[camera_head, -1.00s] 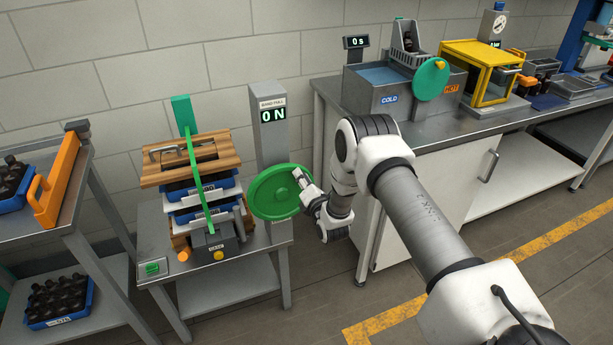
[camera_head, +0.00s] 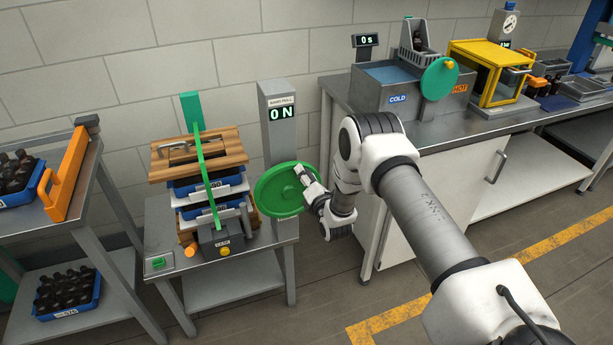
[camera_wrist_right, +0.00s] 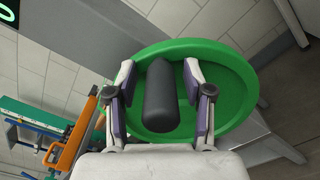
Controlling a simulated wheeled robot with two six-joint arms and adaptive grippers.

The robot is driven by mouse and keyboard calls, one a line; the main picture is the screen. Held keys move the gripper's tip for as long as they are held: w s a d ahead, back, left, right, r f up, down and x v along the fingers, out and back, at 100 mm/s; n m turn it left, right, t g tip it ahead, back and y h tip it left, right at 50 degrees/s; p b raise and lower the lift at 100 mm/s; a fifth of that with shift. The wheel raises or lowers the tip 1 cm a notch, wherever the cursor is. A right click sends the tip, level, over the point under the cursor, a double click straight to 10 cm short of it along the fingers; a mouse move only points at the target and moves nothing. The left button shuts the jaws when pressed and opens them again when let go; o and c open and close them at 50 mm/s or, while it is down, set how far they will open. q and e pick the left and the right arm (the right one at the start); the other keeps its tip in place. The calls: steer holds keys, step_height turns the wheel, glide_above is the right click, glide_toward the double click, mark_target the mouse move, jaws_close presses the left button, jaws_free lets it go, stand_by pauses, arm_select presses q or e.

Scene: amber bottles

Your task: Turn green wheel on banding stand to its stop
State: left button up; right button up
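The green wheel (camera_head: 284,190) is on the right side of the banding stand (camera_head: 220,230), below a grey post whose BAND PULL display (camera_head: 281,113) reads 0 N. In the right wrist view the wheel (camera_wrist_right: 232,90) fills the middle, with a dark cylindrical handle (camera_wrist_right: 162,98) standing out from it. My right gripper (camera_wrist_right: 160,88) has one finger on each side of this handle. Green shows between the fingers and the handle, so it looks open around it, not clamped. In the head view the right gripper (camera_head: 307,184) is at the wheel's right part. My left gripper is not in view.
A stack of blue crates and wooden boards (camera_head: 198,153) sits on the stand under a green band (camera_head: 203,175). A shelf rack with bottle crates (camera_head: 68,293) is at left. A bench (camera_head: 465,130) with a cold bath and yellow oven is at right.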

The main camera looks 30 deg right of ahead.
steer(key=shift+s, duration=0.1)
steer(key=v, duration=1.1)
steer(key=shift+s+a, duration=0.2)
steer(key=shift+s, duration=0.2)
steer(key=s+a+f+g+y, duration=0.4)
steer(key=a+f, duration=0.2)
steer(key=a, duration=0.5)
steer(key=s+a+f+m+g, duration=0.4)
steer(key=s+f+m+g, duration=0.15)
steer(key=s, duration=0.35)
steer(key=s+a+f+m+g, duration=0.1)
steer(key=s+f+m+g, duration=0.2)
steer(key=s+m+g, duration=0.5)
steer(key=s+m, duration=1)
steer(key=s, duration=0.1)
